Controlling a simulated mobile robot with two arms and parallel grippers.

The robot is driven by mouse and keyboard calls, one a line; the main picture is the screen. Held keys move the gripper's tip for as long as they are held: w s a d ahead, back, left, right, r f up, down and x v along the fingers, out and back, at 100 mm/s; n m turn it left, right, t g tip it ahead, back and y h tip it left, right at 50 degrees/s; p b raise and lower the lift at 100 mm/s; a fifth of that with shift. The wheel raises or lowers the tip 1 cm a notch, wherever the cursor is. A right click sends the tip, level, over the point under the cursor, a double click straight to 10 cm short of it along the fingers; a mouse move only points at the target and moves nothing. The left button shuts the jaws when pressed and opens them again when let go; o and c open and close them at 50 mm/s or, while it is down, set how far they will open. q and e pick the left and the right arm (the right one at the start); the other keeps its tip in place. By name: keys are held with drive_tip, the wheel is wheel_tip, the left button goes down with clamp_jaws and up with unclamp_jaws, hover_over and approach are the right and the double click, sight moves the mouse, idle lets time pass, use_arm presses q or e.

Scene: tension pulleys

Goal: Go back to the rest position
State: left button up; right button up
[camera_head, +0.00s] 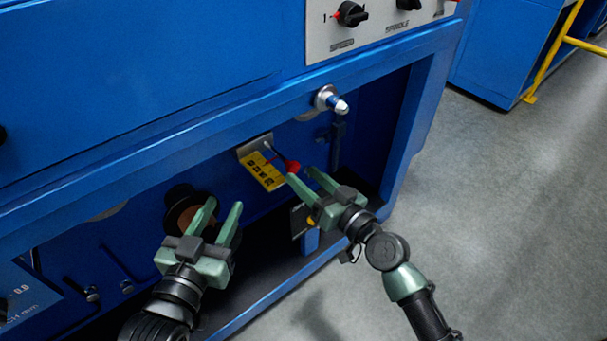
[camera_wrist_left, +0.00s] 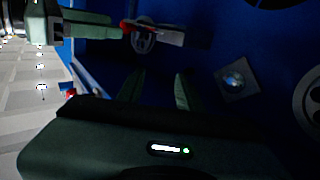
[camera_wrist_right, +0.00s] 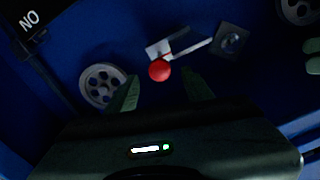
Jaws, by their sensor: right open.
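My left gripper (camera_head: 222,212) is open and empty inside the lower opening of the blue machine, in front of a dark round part with a brown face (camera_head: 186,216). Its two fingers stand apart in the left wrist view (camera_wrist_left: 158,80). My right gripper (camera_head: 298,174) is open, with its fingertips close to a red-knobbed lever (camera_head: 292,166). In the right wrist view the red knob (camera_wrist_right: 159,70) shows just beyond the gap between the fingers. I cannot tell whether a finger touches it.
The blue machine frame (camera_head: 418,110) borders the opening above and at the right. A yellow label (camera_head: 262,170) hangs beside the lever. A spoked pulley (camera_wrist_right: 103,86) is inside. Grey floor (camera_head: 510,210) at right is clear.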

idle(0.3)
